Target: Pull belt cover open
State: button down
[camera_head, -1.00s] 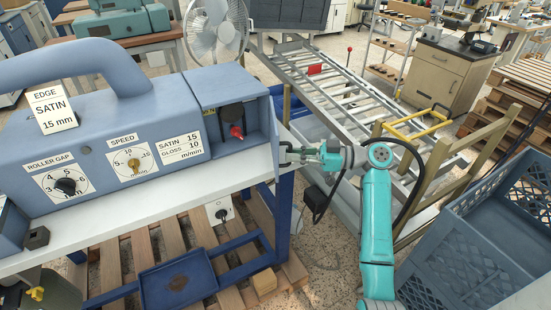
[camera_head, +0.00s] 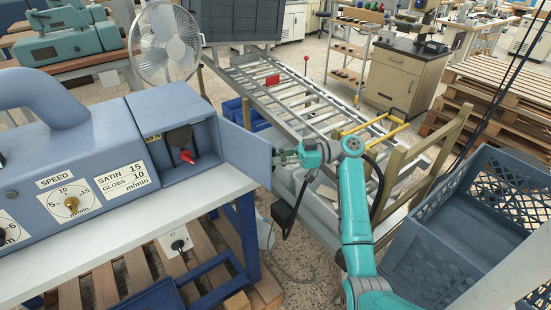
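The belt cover (camera_head: 244,152) is a flat blue-grey panel at the right end of the blue machine (camera_head: 90,150). It stands swung out to the right, away from the open compartment (camera_head: 178,140), where a dark round part and a red knob (camera_head: 187,156) show. My gripper (camera_head: 281,157) is at the cover's outer right edge and appears to touch it. The fingers are small and partly hidden there, so I cannot tell whether they are shut on the cover.
A metal roller conveyor (camera_head: 290,95) runs behind my arm, with a yellow frame (camera_head: 372,128) at its near end. A blue-grey crate (camera_head: 480,215) stands at the right. A white fan (camera_head: 165,42) stands behind the machine. A white worktop (camera_head: 120,235) lies in front.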

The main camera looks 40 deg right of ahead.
jog(key=shift+w+a, duration=0.1)
jog(key=shift+w, duration=0.05)
jog(key=c, duration=1.2)
grip_release()
jog(key=shift+f, duration=0.1)
jog(key=v, duration=0.7)
jog(key=shift+d, duration=0.2)
